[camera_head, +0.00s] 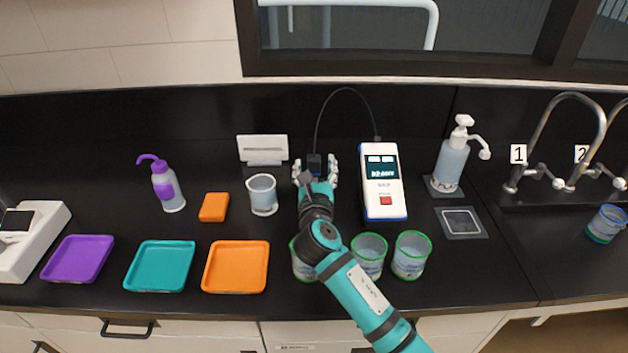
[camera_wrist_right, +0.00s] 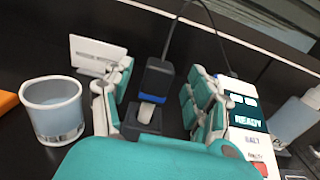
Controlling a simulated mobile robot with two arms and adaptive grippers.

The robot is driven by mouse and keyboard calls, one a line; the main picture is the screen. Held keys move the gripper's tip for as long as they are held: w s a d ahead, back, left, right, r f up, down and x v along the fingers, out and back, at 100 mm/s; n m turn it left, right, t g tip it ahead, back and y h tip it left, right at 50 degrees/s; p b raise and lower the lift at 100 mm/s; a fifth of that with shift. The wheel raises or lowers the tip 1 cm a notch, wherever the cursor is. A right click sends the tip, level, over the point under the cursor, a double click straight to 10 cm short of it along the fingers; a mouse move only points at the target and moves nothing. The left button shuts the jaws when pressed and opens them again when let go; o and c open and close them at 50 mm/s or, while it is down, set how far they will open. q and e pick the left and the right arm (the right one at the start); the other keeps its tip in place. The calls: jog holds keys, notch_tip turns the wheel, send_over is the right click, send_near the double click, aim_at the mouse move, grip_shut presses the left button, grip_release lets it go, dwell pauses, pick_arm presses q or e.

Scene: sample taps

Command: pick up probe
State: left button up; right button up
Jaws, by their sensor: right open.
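The probe (camera_head: 314,164) is a small dark block with a cable on top, running to the white and blue meter (camera_head: 383,182). In the right wrist view the probe (camera_wrist_right: 155,80) has a blue band and a pale lower tip, and it stands upright in or on a dark base (camera_wrist_right: 143,118). My right gripper (camera_head: 315,172) is open, with one finger on each side of the probe; in the wrist view a gap shows between the probe and each finger (camera_wrist_right: 155,95). My left gripper is in neither view.
A clear beaker (camera_head: 262,195) stands left of the right gripper. Green-rimmed cups (camera_head: 411,255) stand in front, partly behind my right arm. A pump bottle (camera_head: 452,160) is to the right. Purple, teal and orange trays (camera_head: 236,267) lie front left. A white card holder (camera_head: 263,150) stands behind.

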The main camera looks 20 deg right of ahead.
jog(key=x, duration=0.2)
jog(key=shift+w+r, duration=0.1)
jog(key=shift+w, duration=0.4)
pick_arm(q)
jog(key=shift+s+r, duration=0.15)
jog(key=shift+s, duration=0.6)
pick_arm(e)
grip_shut()
